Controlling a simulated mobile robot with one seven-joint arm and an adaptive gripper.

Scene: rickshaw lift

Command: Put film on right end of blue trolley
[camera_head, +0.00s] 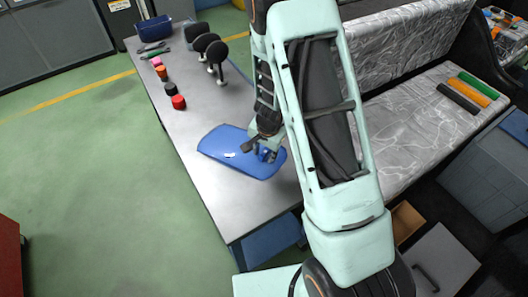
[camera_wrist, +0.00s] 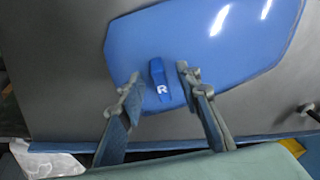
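A flat, glossy blue panel with rounded corners (camera_head: 222,139) lies on the grey table. It also fills the upper wrist view (camera_wrist: 215,45). A small blue block marked with a white R (camera_wrist: 158,76) stands on it near its lower edge. My gripper (camera_head: 258,147) is low over the panel's right part. In the wrist view my gripper (camera_wrist: 159,74) is open, with a finger on either side of the block and visible gaps between. I cannot tell which thing is the film or the trolley.
The grey table (camera_head: 200,110) holds small coloured cylinders (camera_head: 178,102), black round-headed objects (camera_head: 216,54) and a blue bin (camera_head: 154,28). Black, orange and green rolls (camera_head: 473,87) lie on the silvery seat (camera_head: 410,120) at right. Green floor is clear at left.

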